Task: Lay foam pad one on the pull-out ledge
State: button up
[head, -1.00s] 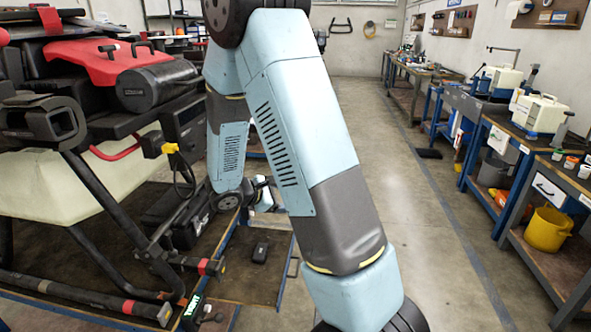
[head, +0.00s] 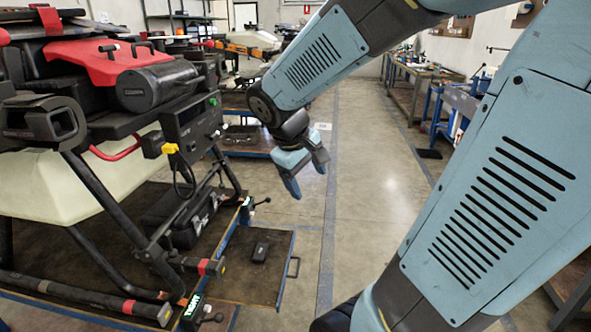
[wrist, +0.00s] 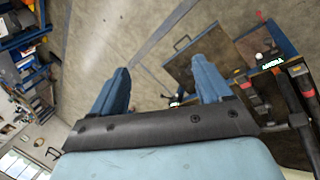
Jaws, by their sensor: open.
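The pull-out ledge (head: 240,282) is a low, dark brown board with a metal handle at its right edge, beside the drone's landing gear. It also shows in the wrist view (wrist: 200,52), beyond my fingers. A small dark block (head: 260,252) lies on the ledge; I cannot tell what it is. I cannot make out any foam pad in either view. My gripper (head: 307,180) has blue fingers and is in the air, above and to the right of the ledge in the picture. In the wrist view my gripper (wrist: 160,82) is open, with nothing between the fingers.
The drone with its red cover (head: 110,62), pale tank (head: 60,185) and black legs stands on a platform at the left. A black case (head: 195,215) sits under it. Workbenches (head: 410,85) line the right wall. The floor (head: 370,170) between is clear.

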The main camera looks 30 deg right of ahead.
jog(key=s+a+r+m+t+y, duration=0.3)
jog(key=s+a+r+t+y, duration=0.1)
jog(key=s+a+r, duration=0.2)
jog(key=shift+s+a+r, duration=0.4)
jog(key=shift+s, duration=0.35)
